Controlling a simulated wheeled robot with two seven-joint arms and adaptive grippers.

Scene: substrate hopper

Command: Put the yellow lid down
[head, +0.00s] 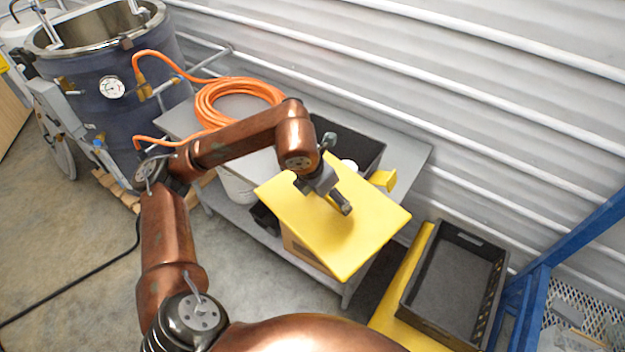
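The yellow lid (350,240) is a flat, roughly square panel in the middle of the head view. It lies over or just above a brown box (302,254), whose side shows under the lid's left edge; I cannot tell whether they touch. My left gripper (341,203) is over the lid's upper half, at the end of the copper arm. Its fingers are seen from behind and above, so their opening and any grip on the lid are unclear. My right gripper is not in view.
A grey table (404,147) holds a coiled orange hose (212,108) and a dark bin (362,152). A small yellow piece (383,180) sits by the lid. A large vessel (112,60) stands left. A black crate (452,285) and blue frame (535,290) are at right.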

